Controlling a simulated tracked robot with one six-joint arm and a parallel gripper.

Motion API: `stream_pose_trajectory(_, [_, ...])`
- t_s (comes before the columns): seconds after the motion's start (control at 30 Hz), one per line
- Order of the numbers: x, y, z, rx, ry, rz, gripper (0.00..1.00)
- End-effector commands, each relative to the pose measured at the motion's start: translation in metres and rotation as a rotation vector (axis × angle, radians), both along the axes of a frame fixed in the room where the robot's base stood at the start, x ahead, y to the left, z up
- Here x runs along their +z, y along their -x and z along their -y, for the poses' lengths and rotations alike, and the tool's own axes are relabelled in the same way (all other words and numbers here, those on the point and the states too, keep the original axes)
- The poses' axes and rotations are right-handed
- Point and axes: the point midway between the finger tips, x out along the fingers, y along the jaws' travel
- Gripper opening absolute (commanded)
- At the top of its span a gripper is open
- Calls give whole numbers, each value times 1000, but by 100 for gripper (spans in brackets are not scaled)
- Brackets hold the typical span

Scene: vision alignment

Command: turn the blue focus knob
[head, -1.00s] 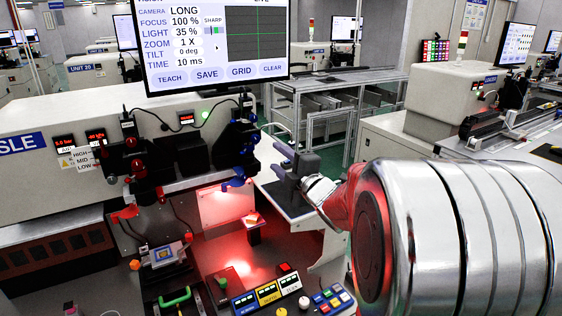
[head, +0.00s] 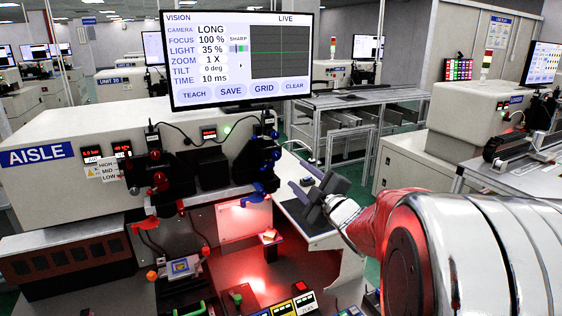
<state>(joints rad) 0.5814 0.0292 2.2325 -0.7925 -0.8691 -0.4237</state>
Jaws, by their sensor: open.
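A dark camera unit with several blue knobs (head: 274,134) hangs on the front of the pale machine, near the middle of the head view. Another blue knob (head: 276,155) sits just below, and a blue lever-like part (head: 257,188) is at the bottom of the unit. I cannot tell which blue part is the focus knob. My gripper (head: 299,175) is open and empty, a little right of the blue parts, with its grey fingers pointing left and up. It appears apart from them. The monitor (head: 240,60) reads FOCUS 100 %, with a SHARP bar.
A second camera unit with red knobs (head: 158,178) hangs to the left. Below are a red-lit plate, a small block on a stand (head: 270,237), a green handle (head: 190,310) and labelled switches (head: 283,310). A metal-framed table (head: 360,110) stands behind my gripper.

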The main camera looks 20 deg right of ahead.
Motion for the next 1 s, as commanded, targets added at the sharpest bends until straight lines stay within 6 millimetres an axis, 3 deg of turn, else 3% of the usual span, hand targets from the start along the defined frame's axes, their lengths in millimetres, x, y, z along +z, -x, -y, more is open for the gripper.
stream_pose_trajectory(0.7, [0, 2, -2, 3, -846, 3, 42])
stream_pose_trajectory(1.0, [0, 2, -2, 4, -1014, 3, 42])
